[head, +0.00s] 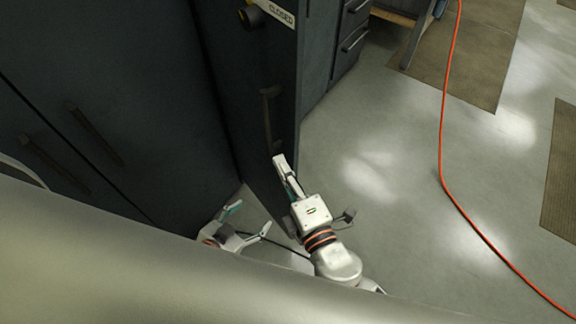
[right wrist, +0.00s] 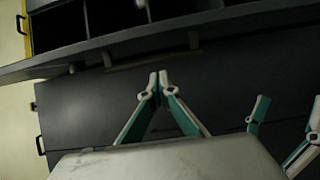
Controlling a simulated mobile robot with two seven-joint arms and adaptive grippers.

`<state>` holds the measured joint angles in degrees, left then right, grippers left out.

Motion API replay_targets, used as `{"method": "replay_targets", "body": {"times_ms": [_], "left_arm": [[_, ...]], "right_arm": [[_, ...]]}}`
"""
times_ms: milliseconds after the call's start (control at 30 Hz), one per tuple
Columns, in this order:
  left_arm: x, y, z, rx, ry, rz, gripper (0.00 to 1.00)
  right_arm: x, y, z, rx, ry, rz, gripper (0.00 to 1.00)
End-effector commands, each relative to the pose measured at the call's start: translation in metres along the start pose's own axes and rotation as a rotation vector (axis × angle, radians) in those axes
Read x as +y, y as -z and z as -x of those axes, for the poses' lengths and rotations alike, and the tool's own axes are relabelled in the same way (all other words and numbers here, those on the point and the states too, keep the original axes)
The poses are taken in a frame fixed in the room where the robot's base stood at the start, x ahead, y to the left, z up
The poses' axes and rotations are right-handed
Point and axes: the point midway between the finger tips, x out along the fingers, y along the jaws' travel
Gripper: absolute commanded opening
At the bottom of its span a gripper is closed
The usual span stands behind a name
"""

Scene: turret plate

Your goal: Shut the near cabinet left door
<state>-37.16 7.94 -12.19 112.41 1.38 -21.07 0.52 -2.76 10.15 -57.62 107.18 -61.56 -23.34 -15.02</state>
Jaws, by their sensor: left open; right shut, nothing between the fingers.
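A dark cabinet door panel (head: 235,70) stands in the middle of the head view, with a vertical bar handle (head: 267,120) near its right edge. It stands at an angle to the dark doors at the left. My right gripper (head: 280,162) is shut and empty, its tips just below that handle; I cannot tell whether they touch the panel. In the right wrist view its closed tips (right wrist: 158,78) are in front of a dark flat panel (right wrist: 90,105). My left gripper (head: 251,218) is open and empty, low beside the panel's bottom; it also shows in the right wrist view (right wrist: 288,118).
Dark doors with bar handles (head: 95,135) fill the left. A "CLOSED" label (head: 280,13) is at the top. Open dark compartments (right wrist: 110,18) show in the right wrist view. An orange cable (head: 442,140) crosses the otherwise open floor at the right, near brown mats (head: 470,50).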

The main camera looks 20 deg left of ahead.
Motion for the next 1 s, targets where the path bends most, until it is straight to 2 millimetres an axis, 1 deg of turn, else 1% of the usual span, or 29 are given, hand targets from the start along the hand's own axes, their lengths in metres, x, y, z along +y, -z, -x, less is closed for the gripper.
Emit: {"method": "replay_targets", "body": {"times_ms": [33,100,333,400,500,600,767,1000], "left_arm": [[0.0,0.002,0.001,0.001,0.0,0.0,0.64],[-0.001,0.004,0.002,0.001,0.0,0.0,0.64],[-0.001,0.006,0.003,0.001,0.0,0.0,0.64],[-0.001,0.008,0.005,0.002,0.0,0.0,0.64],[-0.002,0.01,0.006,0.001,0.001,-0.002,0.64],[-0.002,0.011,0.007,0.002,0.001,-0.001,0.64],[-0.002,0.011,0.007,0.002,0.001,-0.001,0.64],[-0.002,0.011,0.007,0.002,0.001,-0.001,0.64]], "right_arm": [[0.003,0.0,-0.012,0.0,-0.003,0.001,0.0],[0.003,0.0,-0.026,0.0,-0.003,0.0,0.0],[0.002,0.0,-0.07,0.0,-0.001,-0.001,0.0],[0.0,-0.013,-0.07,-0.001,0.002,0.002,0.0],[0.001,-0.025,-0.073,0.0,0.001,0.0,0.0],[0.0,-0.033,-0.075,0.0,0.001,-0.001,0.0],[0.0,-0.038,-0.076,0.001,0.001,-0.004,0.0],[0.0,-0.039,-0.076,0.0,0.001,-0.004,0.0]]}}
